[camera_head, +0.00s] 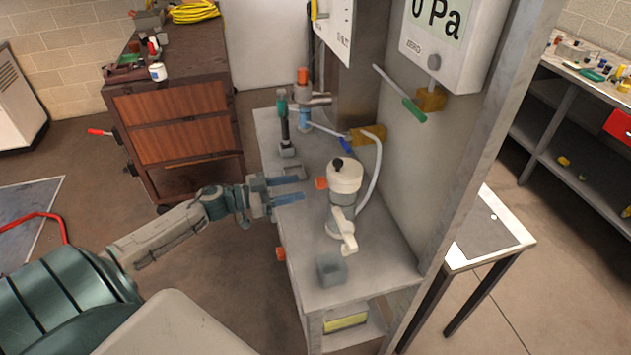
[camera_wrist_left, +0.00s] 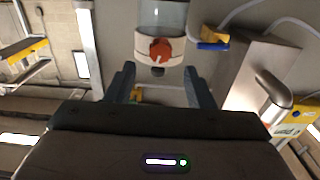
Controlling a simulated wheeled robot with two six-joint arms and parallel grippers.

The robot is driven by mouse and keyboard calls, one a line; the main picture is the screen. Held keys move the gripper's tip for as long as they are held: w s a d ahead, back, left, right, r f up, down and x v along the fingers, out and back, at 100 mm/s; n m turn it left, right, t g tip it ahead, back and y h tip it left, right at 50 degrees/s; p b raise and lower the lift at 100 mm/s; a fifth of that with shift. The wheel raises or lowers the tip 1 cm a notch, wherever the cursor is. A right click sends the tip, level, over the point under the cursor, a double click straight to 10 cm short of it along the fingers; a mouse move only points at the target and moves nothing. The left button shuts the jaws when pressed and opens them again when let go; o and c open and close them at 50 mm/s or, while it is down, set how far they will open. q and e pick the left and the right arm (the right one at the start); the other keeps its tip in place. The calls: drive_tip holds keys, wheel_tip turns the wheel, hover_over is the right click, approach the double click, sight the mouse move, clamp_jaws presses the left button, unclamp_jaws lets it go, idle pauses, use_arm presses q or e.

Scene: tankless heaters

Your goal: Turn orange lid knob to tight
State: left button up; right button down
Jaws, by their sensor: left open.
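The orange lid knob (camera_head: 321,183) sits on the left side of a cream-lidded canister (camera_head: 345,178) on the grey bench. In the left wrist view the knob (camera_wrist_left: 161,50) shows as a round orange piece on the cream lid band. My left gripper (camera_head: 300,188) is open, with its blue fingers pointing at the knob from the left and a small gap between. In the left wrist view the knob lies beyond and between the two fingertips (camera_wrist_left: 160,72). Nothing is held. My right gripper is not in view.
A dark upright tool (camera_head: 285,130) and a pipe with an orange cap (camera_head: 302,76) stand farther back on the bench. A panel with a gauge (camera_head: 440,40) rises at the right, and a white hose runs behind the canister.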

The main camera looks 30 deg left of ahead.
sight(321, 183)
use_arm(q)
drive_tip(key=p+x, duration=0.2)
drive_tip(key=x, duration=0.4)
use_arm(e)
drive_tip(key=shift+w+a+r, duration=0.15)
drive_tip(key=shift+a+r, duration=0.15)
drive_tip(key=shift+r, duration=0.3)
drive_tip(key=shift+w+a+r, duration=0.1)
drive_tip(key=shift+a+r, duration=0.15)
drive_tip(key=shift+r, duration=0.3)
use_arm(q)
drive_tip(key=shift+w, duration=0.1)
drive_tip(key=c, duration=1)
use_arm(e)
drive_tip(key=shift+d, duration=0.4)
